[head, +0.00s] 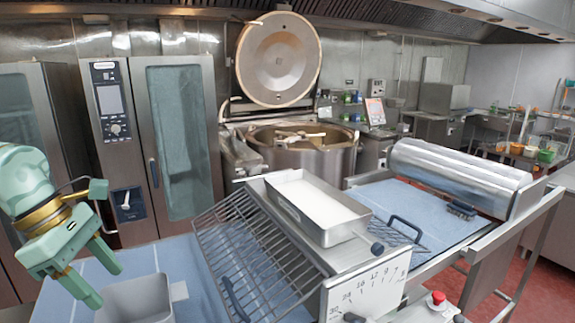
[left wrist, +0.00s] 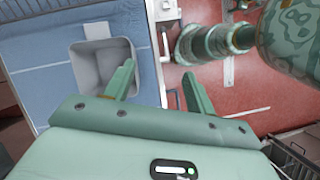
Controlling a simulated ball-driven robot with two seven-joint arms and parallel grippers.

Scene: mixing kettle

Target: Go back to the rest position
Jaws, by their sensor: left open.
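My left gripper (head: 97,277) is green and hangs at the left of the head view, open and empty. Its two fingers point down beside a grey square bin (head: 140,300) at the bottom edge. In the left wrist view the open left gripper (left wrist: 160,82) shows from above, with the grey bin (left wrist: 100,62) by its left finger. My right gripper does not show in the head view.
A mixing kettle (head: 300,155) with raised lid (head: 278,60) is behind. A tall oven (head: 115,150) stands back left.

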